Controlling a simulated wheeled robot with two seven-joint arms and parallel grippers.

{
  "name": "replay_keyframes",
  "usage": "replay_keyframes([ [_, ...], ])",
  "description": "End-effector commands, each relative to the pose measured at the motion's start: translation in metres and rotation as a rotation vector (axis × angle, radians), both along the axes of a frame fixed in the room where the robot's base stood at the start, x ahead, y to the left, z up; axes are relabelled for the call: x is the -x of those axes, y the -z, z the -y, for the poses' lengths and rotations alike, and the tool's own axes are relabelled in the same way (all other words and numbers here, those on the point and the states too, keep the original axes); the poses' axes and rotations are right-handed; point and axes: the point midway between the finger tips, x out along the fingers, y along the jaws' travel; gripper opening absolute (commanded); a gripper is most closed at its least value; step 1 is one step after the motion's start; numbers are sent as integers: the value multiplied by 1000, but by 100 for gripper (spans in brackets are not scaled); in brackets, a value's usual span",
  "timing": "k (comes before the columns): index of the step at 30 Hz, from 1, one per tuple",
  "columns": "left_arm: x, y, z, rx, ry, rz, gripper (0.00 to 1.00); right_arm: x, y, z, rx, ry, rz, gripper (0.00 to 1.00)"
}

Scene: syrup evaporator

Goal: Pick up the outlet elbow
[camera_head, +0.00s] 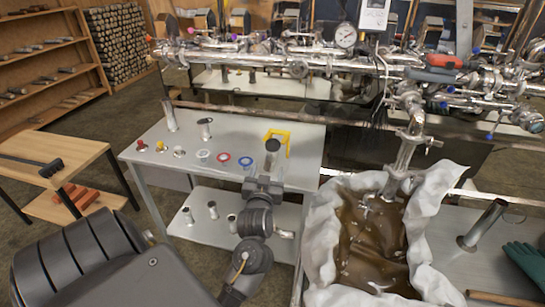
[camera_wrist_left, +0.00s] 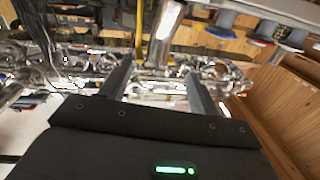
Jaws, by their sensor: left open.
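A short metal tube piece with a slanted open top (camera_head: 205,127) stands on the grey table and may be the outlet elbow; I cannot be sure. My left gripper (camera_head: 271,152) is over the right part of the table, right of that piece, beside a yellow bracket-like thing (camera_head: 285,138). In the left wrist view its two fingers (camera_wrist_left: 158,72) are apart, with a shiny metal tube (camera_wrist_left: 166,35) showing beyond them. I cannot tell whether this tube is the elbow. My right gripper is out of view.
Pipework with a gauge (camera_head: 345,36) runs behind. A cloth-lined tub of brown liquid (camera_head: 370,245) stands right of my arm. More metal pieces are on the lower shelf.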

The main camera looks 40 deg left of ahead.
Motion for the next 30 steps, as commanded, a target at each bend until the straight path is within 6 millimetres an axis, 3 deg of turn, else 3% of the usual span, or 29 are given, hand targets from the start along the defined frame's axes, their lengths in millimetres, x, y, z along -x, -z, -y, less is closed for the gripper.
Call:
replay_keyframes([
  [12,-41,-1,-27,-2,2,-1,62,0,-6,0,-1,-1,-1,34],
  [20,-48,0,-33,0,2,-2,62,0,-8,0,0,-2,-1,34],
  [30,-85,0,-57,0,3,-3,62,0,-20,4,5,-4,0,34],
])
